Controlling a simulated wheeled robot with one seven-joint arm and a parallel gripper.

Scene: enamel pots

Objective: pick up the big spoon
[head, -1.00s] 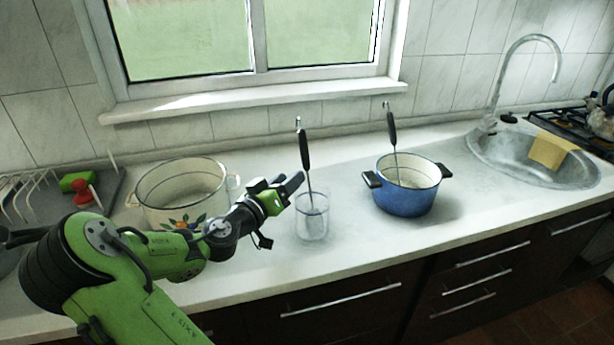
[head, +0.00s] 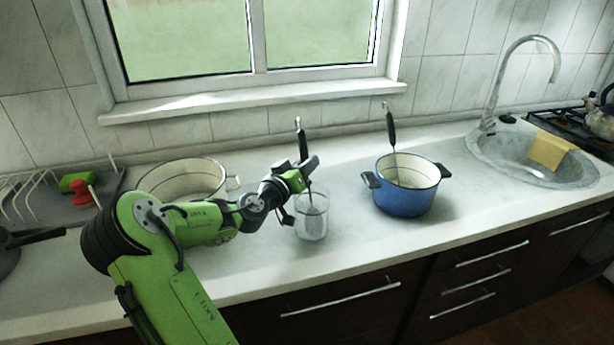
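A long utensil with a black handle (head: 302,142) and a hooked top stands in a clear glass (head: 312,224); its lower end is hard to make out. A second black-handled utensil (head: 390,127) stands in the blue pot (head: 405,200), its lower end hidden inside. I cannot tell from their ends which one is the big spoon. My gripper (head: 308,168) is at the lower handle of the utensil in the glass, just above the glass rim. Its fingers overlap the handle; whether they are closed on it cannot be made out.
A cream pot (head: 184,166) stands behind my arm, partly hidden. A dish rack (head: 30,195) is at the left, with red and green items nearby. A sink (head: 535,165) with a yellow cloth (head: 549,150) is at the right. The counter between blue pot and sink is clear.

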